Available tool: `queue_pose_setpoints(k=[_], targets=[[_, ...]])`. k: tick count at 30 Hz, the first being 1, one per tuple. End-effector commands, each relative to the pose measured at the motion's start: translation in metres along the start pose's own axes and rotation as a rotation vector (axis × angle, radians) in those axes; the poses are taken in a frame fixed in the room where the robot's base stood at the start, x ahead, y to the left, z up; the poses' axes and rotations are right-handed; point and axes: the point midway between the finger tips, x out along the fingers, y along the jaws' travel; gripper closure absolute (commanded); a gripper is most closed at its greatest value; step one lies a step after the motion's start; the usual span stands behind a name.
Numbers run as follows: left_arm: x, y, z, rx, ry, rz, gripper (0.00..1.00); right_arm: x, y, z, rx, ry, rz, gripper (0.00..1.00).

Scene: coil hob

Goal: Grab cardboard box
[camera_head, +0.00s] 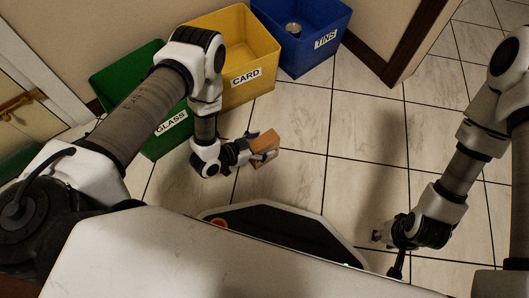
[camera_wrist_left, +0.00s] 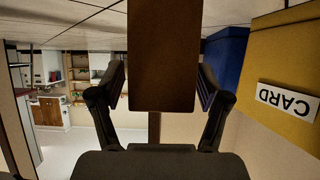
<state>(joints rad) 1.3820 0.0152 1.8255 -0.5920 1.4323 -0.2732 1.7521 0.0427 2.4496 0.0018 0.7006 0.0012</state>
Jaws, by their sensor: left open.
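The brown cardboard box (camera_head: 264,146) is beside my left gripper (camera_head: 262,148) in the head view, in front of the bins. In the left wrist view the box (camera_wrist_left: 164,55) fills the top middle, between the two dark fingers of my left gripper (camera_wrist_left: 161,90). The fingers are open, one on each side of it; whether either touches it is hard to tell. My right gripper (camera_head: 384,256) is at the lower right, away from the box, with its fingers apart and nothing seen between them.
A green GLASS bin (camera_head: 125,80), a yellow CARD bin (camera_head: 262,88) and a blue TINS bin (camera_head: 305,62) stand along the wall. A can (camera_head: 293,29) is in the blue bin. The tiled floor (camera_head: 345,150) right of the box is clear. A dark doorpost (camera_head: 410,45) stands right of the bins.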

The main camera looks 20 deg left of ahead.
Motion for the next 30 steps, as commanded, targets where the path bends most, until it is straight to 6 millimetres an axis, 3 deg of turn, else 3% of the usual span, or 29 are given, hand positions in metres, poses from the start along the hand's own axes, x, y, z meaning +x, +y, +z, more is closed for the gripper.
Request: queue_pose_setpoints(k=[2, 8, 12, 13, 24, 30], targets=[[0.011, 0.000, 0.002, 0.002, 0.001, -0.001, 0.24, 0.009, 0.000, -0.001, 0.002, 0.001, 0.000, 0.60], [0.011, -0.001, -0.001, 0.000, -0.001, -0.002, 0.24, 0.006, 0.000, -0.001, 0.002, 0.003, 0.000, 0.60], [0.011, -0.001, -0.001, -0.001, -0.001, -0.002, 0.73, 0.006, 0.000, -0.001, 0.002, 0.002, 0.000, 0.60], [0.011, -0.001, -0.001, 0.000, -0.001, -0.002, 0.77, 0.006, 0.000, -0.001, 0.002, 0.002, 0.000, 0.60], [0.010, -0.001, -0.002, -0.001, -0.001, -0.002, 0.78, 0.004, 0.000, -0.001, 0.002, 0.002, 0.000, 0.60], [0.009, -0.004, -0.019, 0.000, 0.001, -0.002, 0.78, -0.009, 0.000, 0.000, 0.000, 0.000, 0.000, 0.60]])
